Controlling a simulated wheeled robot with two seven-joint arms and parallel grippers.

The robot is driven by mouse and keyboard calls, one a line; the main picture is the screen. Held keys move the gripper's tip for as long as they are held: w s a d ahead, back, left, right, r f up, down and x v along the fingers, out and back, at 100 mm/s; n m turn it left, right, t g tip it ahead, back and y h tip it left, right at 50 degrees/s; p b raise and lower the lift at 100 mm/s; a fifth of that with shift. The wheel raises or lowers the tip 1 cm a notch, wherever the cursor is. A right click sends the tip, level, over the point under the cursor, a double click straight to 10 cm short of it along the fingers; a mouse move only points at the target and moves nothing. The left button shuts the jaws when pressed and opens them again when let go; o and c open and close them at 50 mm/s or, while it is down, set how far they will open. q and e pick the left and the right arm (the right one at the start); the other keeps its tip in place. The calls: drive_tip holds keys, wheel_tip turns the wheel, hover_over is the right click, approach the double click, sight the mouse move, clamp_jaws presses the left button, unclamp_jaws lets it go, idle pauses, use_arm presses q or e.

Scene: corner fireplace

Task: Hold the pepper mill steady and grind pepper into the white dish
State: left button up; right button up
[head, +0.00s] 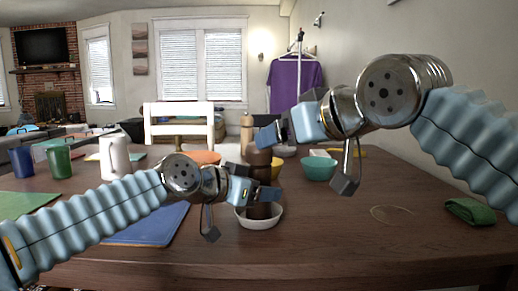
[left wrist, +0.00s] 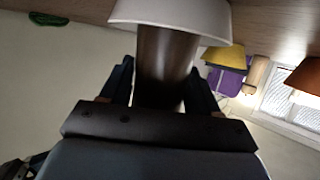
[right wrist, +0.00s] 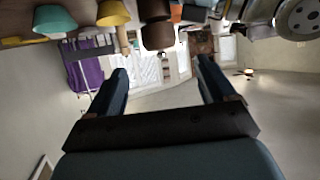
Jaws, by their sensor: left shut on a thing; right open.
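The dark brown pepper mill (head: 260,166) stands upright over the white dish (head: 262,221), its lower end within the dish's outline. My left gripper (head: 258,190) is shut around the mill's lower body. The left wrist view shows the mill (left wrist: 165,65) between both fingers and the white dish (left wrist: 170,15) close by. My right gripper (head: 270,135) is open and empty near the mill's top. In the right wrist view the mill's rounded head (right wrist: 158,36) appears beyond the open fingertips, apart from them. The dish's inside is mostly hidden.
A teal bowl (head: 318,169), a yellow bowl (head: 276,169) and a light wooden mill-like object (head: 246,132) stand behind. A white pitcher (head: 114,157), green cup (head: 60,162) and blue mat (head: 150,226) are left. A green cloth (head: 470,211) lies right; the table between is mostly clear.

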sight(259, 153)
drive_tip(key=x, duration=1.1)
drive_tip(key=shift+w, duration=0.15)
drive_tip(key=c, duration=1)
drive_tip(key=shift+o, duration=0.2)
drive_tip(key=shift+a+m+h, duration=0.1)
drive_tip(key=shift+m+h, duration=0.2)
drive_tip(key=m+t+h, duration=0.1)
drive_tip(key=m+h, duration=0.1)
drive_tip(key=shift+a+h, duration=0.1)
drive_tip(key=shift+h, duration=0.2)
drive_tip(key=shift+m+t+h, duration=0.3)
drive_tip(key=shift+m+h, duration=2.2)
drive_tip(key=shift+h, duration=0.1)
